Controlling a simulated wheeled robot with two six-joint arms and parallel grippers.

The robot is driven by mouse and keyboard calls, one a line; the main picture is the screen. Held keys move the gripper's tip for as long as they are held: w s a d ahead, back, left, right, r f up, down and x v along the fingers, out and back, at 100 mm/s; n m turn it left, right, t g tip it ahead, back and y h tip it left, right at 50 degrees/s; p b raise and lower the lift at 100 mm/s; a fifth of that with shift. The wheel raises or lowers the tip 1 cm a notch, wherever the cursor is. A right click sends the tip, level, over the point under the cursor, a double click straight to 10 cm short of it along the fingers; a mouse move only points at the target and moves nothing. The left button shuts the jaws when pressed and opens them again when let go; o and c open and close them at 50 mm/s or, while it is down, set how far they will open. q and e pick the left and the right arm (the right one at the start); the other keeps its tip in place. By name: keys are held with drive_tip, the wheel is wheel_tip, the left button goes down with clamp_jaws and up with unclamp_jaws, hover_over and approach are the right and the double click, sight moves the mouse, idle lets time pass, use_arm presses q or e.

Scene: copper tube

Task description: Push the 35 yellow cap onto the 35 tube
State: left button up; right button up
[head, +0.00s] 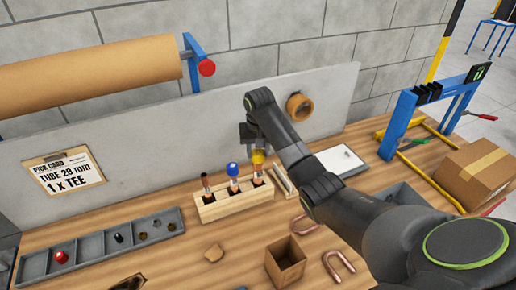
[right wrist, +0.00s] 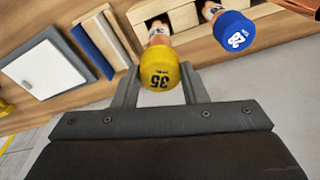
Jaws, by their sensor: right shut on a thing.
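The yellow cap (head: 258,157), marked 35 in the right wrist view (right wrist: 159,70), is between the fingers of my right gripper (head: 251,141). The gripper is shut on it from above, with one finger on each side in the wrist view. The 35 tube (head: 257,170), copper, stands upright in the right slot of the wooden rack (head: 225,211). The cap is at the tube's top end; the frames do not show how deep it sits. My left gripper is not in view.
A grey parts tray (head: 90,266) lies left. An open brown box (head: 285,262) and copper bends (head: 338,266) lie in front.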

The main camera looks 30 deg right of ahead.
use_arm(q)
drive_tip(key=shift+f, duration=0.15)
use_arm(e)
drive_tip(key=shift+f, duration=1.1)
drive_tip(key=o, duration=1)
